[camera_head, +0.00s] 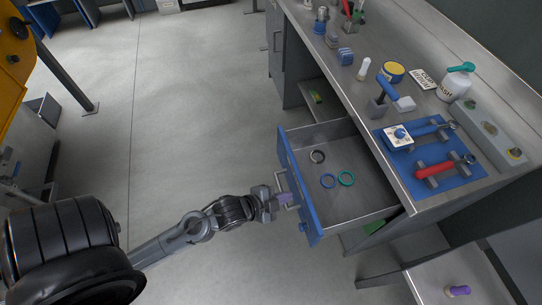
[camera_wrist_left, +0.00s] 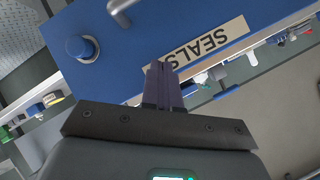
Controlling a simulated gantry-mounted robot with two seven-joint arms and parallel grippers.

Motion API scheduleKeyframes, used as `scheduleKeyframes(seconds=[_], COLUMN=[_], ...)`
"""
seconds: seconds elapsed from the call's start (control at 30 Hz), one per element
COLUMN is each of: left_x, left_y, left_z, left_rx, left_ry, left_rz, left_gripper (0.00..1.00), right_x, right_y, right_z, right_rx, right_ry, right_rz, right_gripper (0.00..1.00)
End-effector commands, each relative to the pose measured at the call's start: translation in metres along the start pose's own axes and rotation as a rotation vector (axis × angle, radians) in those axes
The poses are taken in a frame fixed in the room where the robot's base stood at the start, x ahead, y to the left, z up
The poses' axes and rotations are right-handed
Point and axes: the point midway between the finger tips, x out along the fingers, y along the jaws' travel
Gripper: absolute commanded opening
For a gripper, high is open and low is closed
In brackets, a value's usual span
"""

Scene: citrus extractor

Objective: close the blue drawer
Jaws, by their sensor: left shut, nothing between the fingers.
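The blue drawer (camera_head: 297,178) stands pulled out from under the workbench in the head view. My left gripper (camera_head: 290,199) is shut and empty at the outer face of the drawer front. In the left wrist view its purple fingers (camera_wrist_left: 162,72) point at the blue front (camera_wrist_left: 130,65), over the edge of the upside-down SEALS label (camera_wrist_left: 210,42). I cannot tell whether the fingertips touch the front. My right gripper is not in view.
A blue knob (camera_wrist_left: 82,47) and a metal handle (camera_wrist_left: 119,10) stick out from the drawer front. The floor (camera_head: 190,110) left of the drawer is clear.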

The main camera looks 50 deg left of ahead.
Motion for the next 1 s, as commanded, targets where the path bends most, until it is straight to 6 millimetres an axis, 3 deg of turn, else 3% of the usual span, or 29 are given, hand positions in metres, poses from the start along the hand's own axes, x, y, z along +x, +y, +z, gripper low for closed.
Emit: scheduleKeyframes(seconds=[0.1,0.23,0.37,0.6,0.8,1.0], left_x=[0.015,0.018,0.012,-0.008,-0.011,0.003], left_y=[-0.01,-0.023,-0.037,-0.073,-0.086,-0.09], left_z=[0.026,0.06,0.103,0.197,0.22,0.212], left_rx=[0.201,0.401,0.567,0.807,0.857,0.86], left_ry=[0.141,0.275,0.37,0.457,0.452,0.45], left_rz=[-0.1,-0.208,-0.298,-0.4,-0.396,-0.396], left_gripper=[0.0,0.0,0.0,0.0,0.0,0.0], right_x=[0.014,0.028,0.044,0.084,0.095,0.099], right_y=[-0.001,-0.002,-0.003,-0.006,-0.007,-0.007], right_z=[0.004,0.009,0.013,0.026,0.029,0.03], right_rx=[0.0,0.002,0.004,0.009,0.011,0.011], right_ry=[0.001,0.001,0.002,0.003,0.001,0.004], right_rz=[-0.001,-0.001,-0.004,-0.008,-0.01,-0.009], right_gripper=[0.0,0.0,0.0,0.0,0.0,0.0])
